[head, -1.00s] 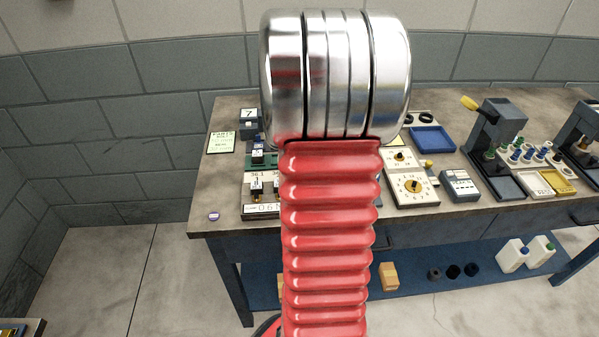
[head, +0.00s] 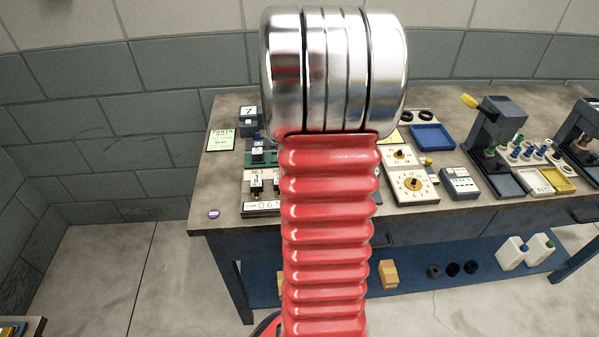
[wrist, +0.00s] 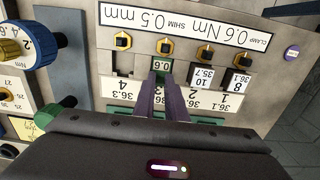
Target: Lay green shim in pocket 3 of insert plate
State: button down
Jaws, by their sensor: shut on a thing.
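The insert plate (wrist: 275,95) is pale and appears upside down in the wrist view, with a row of numbered pockets and a clamp knob at each. The green shim (wrist: 161,67), with a small white label, is between the tips of my gripper (wrist: 161,78). My gripper is shut on it. The shim lies at the pocket between those marked 4 and 2, below the second clamp knob from the left (wrist: 165,47). I cannot tell whether it rests on the pocket floor. In the head view the plate (head: 247,190) is partly hidden by my arm, and my gripper is hidden.
White labelled blocks (wrist: 203,76) fill the two pockets right of the shim. The leftmost pocket (wrist: 123,65) looks empty. A blue knob (wrist: 38,44) stands left of the plate. On the bench are a blue tray (head: 432,137), a dial panel (head: 411,187) and a dark press (head: 497,125).

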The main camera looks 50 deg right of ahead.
jog(key=c, duration=1.7)
grip_release()
jog(key=shift+f, duration=0.1)
jog(key=c, duration=0.4)
jog(key=shift+r, duration=0.85)
jog(key=shift+r, duration=2.95)
